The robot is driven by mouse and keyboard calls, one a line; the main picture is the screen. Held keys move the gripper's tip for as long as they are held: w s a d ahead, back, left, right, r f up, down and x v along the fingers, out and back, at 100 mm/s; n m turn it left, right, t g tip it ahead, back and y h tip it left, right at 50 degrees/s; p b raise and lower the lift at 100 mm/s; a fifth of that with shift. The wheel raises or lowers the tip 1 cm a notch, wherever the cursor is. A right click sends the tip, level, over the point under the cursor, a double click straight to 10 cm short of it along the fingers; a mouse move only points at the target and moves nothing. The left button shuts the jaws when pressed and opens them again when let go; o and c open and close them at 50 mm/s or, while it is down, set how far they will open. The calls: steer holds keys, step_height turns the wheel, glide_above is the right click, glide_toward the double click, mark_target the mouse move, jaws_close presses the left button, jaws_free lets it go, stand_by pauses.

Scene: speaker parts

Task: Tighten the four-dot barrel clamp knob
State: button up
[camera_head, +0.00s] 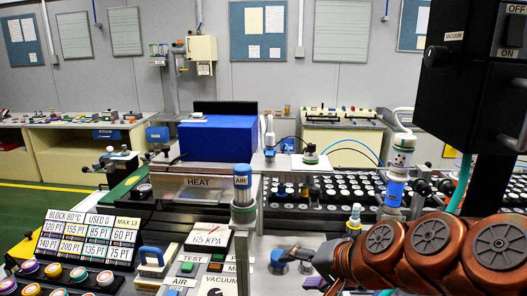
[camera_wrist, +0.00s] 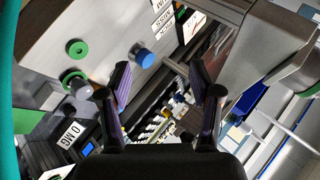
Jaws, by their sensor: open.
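A white upright barrel with dark dots (camera_head: 403,146) stands above a blue sleeve at the right of the bench in the head view. The dots are too small to count, and I cannot make out its clamp knob for certain. My gripper (camera_head: 292,258) is low in front of the bench, left of and nearer than that barrel. It also shows in the wrist view (camera_wrist: 160,68), with its two fingers apart and nothing held between them. A blue round knob (camera_wrist: 145,58) on a grey panel shows beyond the fingertips, apart from them.
A blue-topped AIR post (camera_head: 242,185) stands left of my gripper. A clear HEAT box (camera_head: 200,185) and a blue block (camera_head: 217,138) are behind it. A rack of round parts (camera_head: 335,187) lies behind my gripper. A black VACUUM switch box (camera_head: 455,75) hangs at upper right.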

steer(key=s+d+f+n+g+h, duration=0.2)
steer(key=s+d+f+g, duration=0.1)
steer(key=s, duration=0.4)
steer(key=s+d+f+n+g+h, duration=0.2)
steer(key=s+d+f+g, duration=0.1)
steer(key=s, duration=0.5)
steer(key=s+d+f+n+g+h, duration=0.2)
steer(key=s+d+f+g, duration=0.1)
steer(key=s+d+f, duration=0.2)
steer(key=s, duration=0.2)
steer(key=shift+s+f+h, duration=0.15)
steer(key=shift+s+h, duration=0.15)
steer(key=shift+s, duration=0.05)
steer(key=shift+c, duration=0.4)
